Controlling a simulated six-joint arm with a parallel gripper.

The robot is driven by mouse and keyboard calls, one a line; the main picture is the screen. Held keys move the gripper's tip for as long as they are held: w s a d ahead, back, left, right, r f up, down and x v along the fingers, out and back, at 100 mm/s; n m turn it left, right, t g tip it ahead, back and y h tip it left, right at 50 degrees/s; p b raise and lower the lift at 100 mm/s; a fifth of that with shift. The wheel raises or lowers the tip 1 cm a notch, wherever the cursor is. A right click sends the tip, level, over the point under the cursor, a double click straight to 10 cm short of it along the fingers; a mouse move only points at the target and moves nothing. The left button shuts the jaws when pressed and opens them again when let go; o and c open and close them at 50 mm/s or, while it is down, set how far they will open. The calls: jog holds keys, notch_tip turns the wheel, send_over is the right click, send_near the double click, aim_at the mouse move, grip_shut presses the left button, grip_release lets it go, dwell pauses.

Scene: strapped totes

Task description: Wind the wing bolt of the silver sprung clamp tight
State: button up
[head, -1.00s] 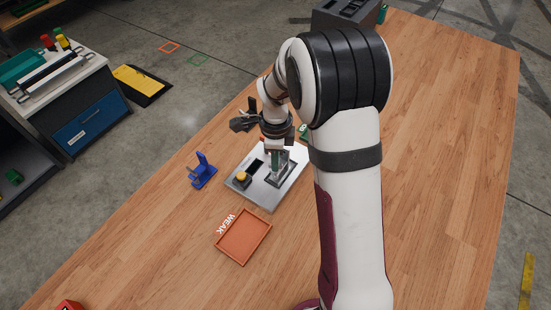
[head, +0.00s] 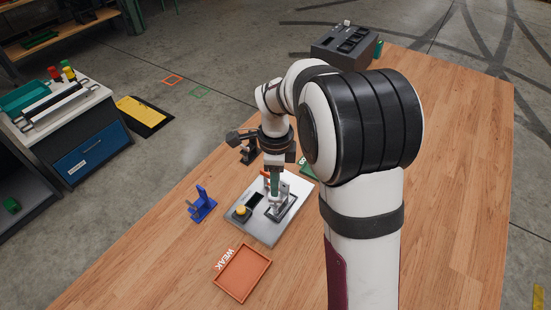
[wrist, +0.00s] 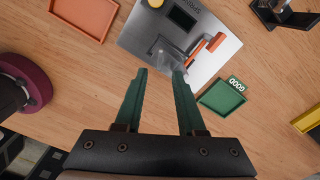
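A grey metal plate fixture (head: 258,231) lies on the table, with a yellow knob (head: 241,210), a dark display window and a red-orange lever (wrist: 207,55). A small silvery piece, apparently the silver clamp (wrist: 163,49), stands on the plate in the wrist view; its wing bolt is too small to make out. My gripper (wrist: 160,73) points down over the plate, its two green fingers apart with no object visibly pinched between them. The silvery piece shows just beyond the fingertips; I cannot tell whether they touch it. In the head view the fingers (head: 275,187) partly hide it.
A blue clamp (head: 201,205) stands left of the plate and a black one (head: 248,152) behind it. An orange WEAK tray (head: 242,273) lies in front. A green GOOD tray (wrist: 222,98) lies beside the plate. A dark box (head: 346,45) stands at the far end.

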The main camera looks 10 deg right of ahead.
notch_tip(320, 180, up, 10)
jog(key=shift+f, duration=0.1)
jog(key=s+a+f+n+y, duration=0.1)
jog(key=s+a+f+n, duration=0.1)
jog(key=s+n, duration=1.3)
jog(key=s, duration=1.2)
jog(key=shift+n+y, duration=0.3)
jog(key=shift+y, duration=0.1)
jog(key=shift+w, duration=0.1)
